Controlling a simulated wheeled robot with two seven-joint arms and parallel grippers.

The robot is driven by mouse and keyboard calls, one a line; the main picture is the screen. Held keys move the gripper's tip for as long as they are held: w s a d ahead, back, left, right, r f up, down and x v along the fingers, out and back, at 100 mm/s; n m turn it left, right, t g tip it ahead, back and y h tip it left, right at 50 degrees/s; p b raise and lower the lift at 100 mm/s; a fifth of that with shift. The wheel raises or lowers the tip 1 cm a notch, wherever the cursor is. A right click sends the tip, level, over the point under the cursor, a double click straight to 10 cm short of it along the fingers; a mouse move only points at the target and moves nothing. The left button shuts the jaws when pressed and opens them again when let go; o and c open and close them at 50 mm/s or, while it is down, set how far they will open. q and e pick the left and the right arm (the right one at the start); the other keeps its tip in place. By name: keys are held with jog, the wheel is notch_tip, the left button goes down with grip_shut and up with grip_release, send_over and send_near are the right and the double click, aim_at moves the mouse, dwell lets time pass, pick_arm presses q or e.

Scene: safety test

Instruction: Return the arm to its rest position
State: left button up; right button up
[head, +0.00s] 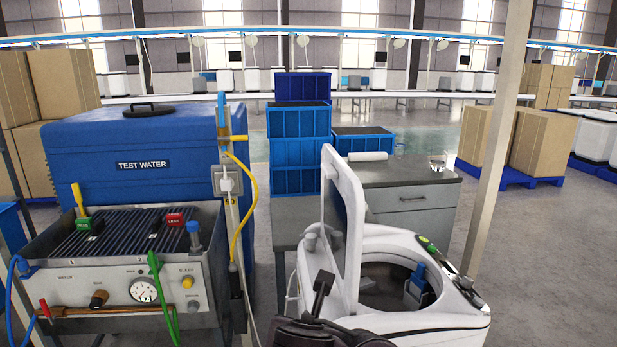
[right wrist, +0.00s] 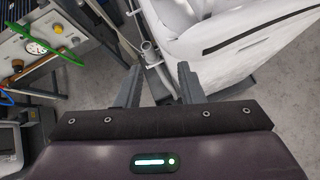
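My right gripper (head: 322,286) shows at the bottom centre of the head view, dark, in front of the white machine (head: 400,322) with its raised lid (head: 343,215). In the right wrist view the two grey fingers of the right gripper (right wrist: 160,84) stand apart with nothing held between them. Beyond the fingertips are the floor and the side of the white machine (right wrist: 225,50), with a pale pipe-like part (right wrist: 148,50) near the gap. I cannot tell how far the fingers are from it. My left gripper is not in view.
A test bench (head: 130,270) with a gauge, levers and hoses stands at left, before a blue TEST WATER tank (head: 200,135). A grey cabinet (head: 425,200) and blue crates (head: 300,125) stand behind.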

jog(key=s+d+f+m+g, duration=0.3)
jog(key=s+d+f+m, duration=0.65)
jog(key=m, duration=0.65)
jog(key=s+d+f+m+g, duration=0.4)
jog(key=s+d+f+m, duration=0.55)
jog(key=m, duration=0.55)
jog(key=s+f+g, duration=0.1)
jog(key=s+f, duration=0.1)
jog(key=f, duration=1.4)
jog(key=s+f, duration=0.2)
jog(key=f, duration=1.3)
jog(key=s+d+f, duration=0.2)
jog(key=s+f, duration=0.6)
jog(key=s, duration=0.1)
jog(key=s+d+f+g, duration=0.1)
jog(key=s+f, duration=0.7)
jog(key=s, duration=0.1)
jog(key=shift+d+y, duration=0.3)
jog(key=shift+d, duration=0.05)
